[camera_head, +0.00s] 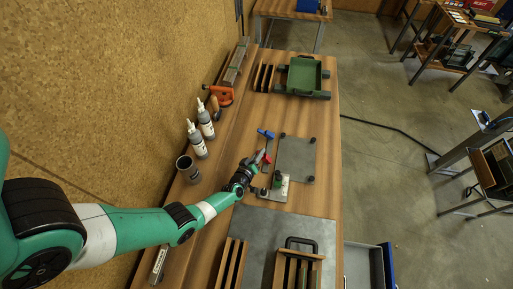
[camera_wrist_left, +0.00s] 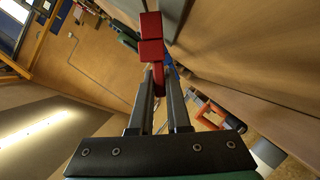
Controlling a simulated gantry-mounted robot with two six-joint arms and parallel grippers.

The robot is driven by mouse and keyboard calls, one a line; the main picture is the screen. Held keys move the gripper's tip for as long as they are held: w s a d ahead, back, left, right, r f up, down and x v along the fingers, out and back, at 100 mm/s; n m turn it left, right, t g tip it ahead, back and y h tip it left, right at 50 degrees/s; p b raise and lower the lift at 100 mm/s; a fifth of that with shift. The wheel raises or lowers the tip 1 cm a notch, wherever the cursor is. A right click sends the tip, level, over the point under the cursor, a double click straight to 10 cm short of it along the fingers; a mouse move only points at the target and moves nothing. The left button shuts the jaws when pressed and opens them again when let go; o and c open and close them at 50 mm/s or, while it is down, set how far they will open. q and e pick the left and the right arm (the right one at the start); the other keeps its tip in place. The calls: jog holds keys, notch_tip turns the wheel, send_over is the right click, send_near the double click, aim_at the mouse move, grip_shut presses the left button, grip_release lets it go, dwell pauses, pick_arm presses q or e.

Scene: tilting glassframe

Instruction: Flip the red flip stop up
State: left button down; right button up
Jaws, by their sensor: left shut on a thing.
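The red flip stop (camera_head: 258,156) shows as a small red piece just beyond my left gripper (camera_head: 254,163) in the head view, next to a flat metal plate. In the left wrist view the red flip stop (camera_wrist_left: 151,50) shows larger, as blocks on a red stem. The stem lies between the tips of the two fingers of my left gripper (camera_wrist_left: 159,86), which are shut on it. The stop's mounting is hidden behind the gripper, and its exact tilt is hard to tell. My right gripper is not in view.
A grey metal plate (camera_head: 296,160) and a blue-topped part (camera_head: 265,133) lie close to my gripper. A small bracket with a green knob (camera_head: 277,182) is just below it. Two bottles (camera_head: 197,139) and a dark cup (camera_head: 187,168) stand at the left by the wall.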

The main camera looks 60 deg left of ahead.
pick_arm(q)
jog(key=shift+w+d+r+m+g+p, duration=0.4)
jog(key=shift+w+m+g+p, duration=0.15)
jog(key=shift+m+p, duration=0.25)
jog(key=c, duration=0.9)
grip_release()
jog(key=p+v, duration=0.8)
jog(key=v, duration=0.3)
jog(key=shift+s+d, duration=0.15)
jog(key=shift+d, duration=0.15)
